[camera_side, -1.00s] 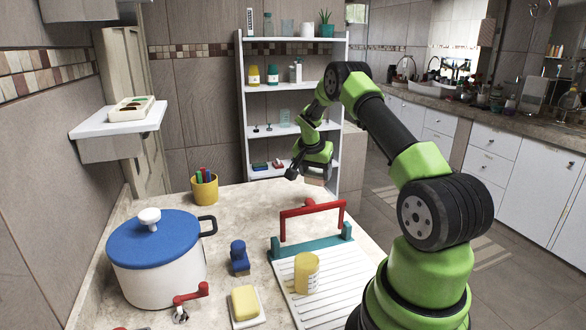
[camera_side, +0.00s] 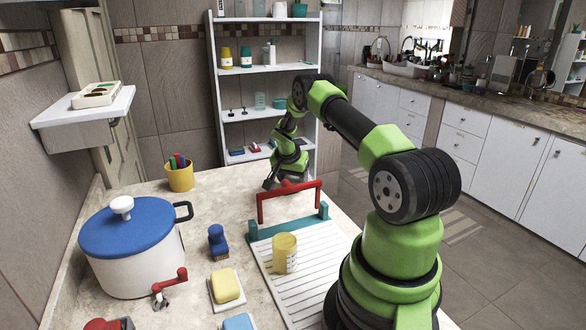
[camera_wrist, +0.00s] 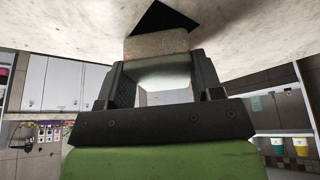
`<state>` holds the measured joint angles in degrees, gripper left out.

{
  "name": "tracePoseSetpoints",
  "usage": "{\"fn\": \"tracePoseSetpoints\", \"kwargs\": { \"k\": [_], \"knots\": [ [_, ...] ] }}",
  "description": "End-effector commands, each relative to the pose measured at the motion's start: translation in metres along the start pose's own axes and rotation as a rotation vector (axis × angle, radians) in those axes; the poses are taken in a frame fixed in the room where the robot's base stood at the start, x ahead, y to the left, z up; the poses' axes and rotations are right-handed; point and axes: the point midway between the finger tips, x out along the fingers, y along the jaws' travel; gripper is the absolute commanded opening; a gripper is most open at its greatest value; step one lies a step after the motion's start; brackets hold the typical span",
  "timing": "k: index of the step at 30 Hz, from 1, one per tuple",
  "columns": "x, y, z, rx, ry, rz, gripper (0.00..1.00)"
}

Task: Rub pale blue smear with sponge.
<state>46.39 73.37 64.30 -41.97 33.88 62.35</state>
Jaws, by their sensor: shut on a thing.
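My gripper (camera_wrist: 162,75) is shut on a beige, speckled block, seemingly the sponge (camera_wrist: 160,43), which shows between the two dark jaws in the wrist view. The sponge's far face is close to the pale stone counter (camera_wrist: 60,22); I cannot tell whether it touches. A dark triangular patch shows beside it. In the side view my gripper (camera_side: 278,183) is low at the far end of the counter, behind the red handle, and the sponge is not clearly seen there. I cannot make out the pale blue smear in either view.
A ribbed white board (camera_side: 305,285) with a red handle (camera_side: 290,188) bears a yellow cup (camera_side: 285,254). A blue-lidded pot (camera_side: 135,265), a blue-handled item (camera_side: 217,241), a yellow block (camera_side: 226,285) and a yellow pen cup (camera_side: 180,177) stand left. Counter between pen cup and handle is clear.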

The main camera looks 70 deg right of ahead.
Motion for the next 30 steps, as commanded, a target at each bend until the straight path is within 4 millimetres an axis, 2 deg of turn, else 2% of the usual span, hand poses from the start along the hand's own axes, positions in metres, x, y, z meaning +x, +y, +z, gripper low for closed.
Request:
{"fn": "tracePoseSetpoints", "kwargs": {
  "k": [14, 28, 30],
  "knots": [
    [-0.009, 0.029, 0.028, -0.002, -0.003, 0.003, 0.41],
    [0.004, 0.0, 0.002, 0.002, 0.0, 0.0, 0.41],
    [-0.005, -0.001, -0.003, 0.001, 0.001, -0.001, 0.41]
  ]
}}
